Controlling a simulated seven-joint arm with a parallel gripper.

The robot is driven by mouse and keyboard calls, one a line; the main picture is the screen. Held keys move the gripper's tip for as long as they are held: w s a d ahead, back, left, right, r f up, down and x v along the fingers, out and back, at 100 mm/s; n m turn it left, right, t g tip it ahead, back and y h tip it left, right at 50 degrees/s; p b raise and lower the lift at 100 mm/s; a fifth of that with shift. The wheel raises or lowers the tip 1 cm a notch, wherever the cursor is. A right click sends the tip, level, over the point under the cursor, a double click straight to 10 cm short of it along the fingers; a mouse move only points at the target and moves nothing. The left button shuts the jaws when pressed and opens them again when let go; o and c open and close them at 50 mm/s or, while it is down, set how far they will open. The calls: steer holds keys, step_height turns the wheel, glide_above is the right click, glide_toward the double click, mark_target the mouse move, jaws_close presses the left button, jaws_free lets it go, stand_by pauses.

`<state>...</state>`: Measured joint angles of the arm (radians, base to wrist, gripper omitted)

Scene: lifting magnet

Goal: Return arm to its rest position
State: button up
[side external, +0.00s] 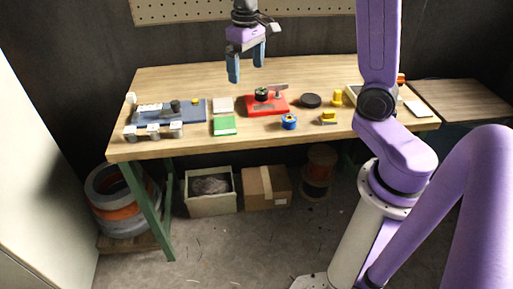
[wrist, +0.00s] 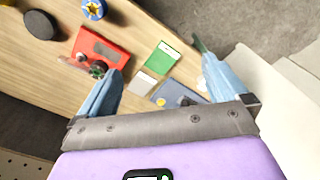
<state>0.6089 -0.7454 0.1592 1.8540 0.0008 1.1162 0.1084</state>
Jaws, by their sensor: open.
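My gripper (side external: 246,63) hangs in the air above the back of the wooden workbench (side external: 180,81) in the side view. Its two blue fingers are apart and nothing is between them. The wrist view also shows my gripper (wrist: 155,85) open and empty. The red device (side external: 267,105) with a dark round part and a lever sits on the bench below and in front of it. In the wrist view the red device (wrist: 103,48) lies to the left, partly behind a finger.
On the bench are a blue-grey board (side external: 190,110) with parts, a green box (side external: 224,126), a black disc (side external: 310,100), a blue spool (side external: 289,122) and yellow pieces (side external: 337,97). A pegboard (side external: 190,8) is on the wall behind. A lower side table (side external: 460,98) stands at right.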

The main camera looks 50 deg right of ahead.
steer(key=s+a+f+n, duration=0.1)
steer(key=s+a+n, duration=0.4)
steer(key=s+a, duration=0.5)
steer(key=s+f+n, duration=0.1)
steer(key=s+n, duration=0.2)
steer(key=s, duration=0.5)
steer(key=s+d+f+n, duration=0.1)
steer(key=s+n, duration=0.3)
steer(key=s, duration=0.5)
steer(key=shift+s+d+f, duration=0.15)
steer(key=shift+d+f, duration=0.1)
steer(key=shift+f, duration=0.4)
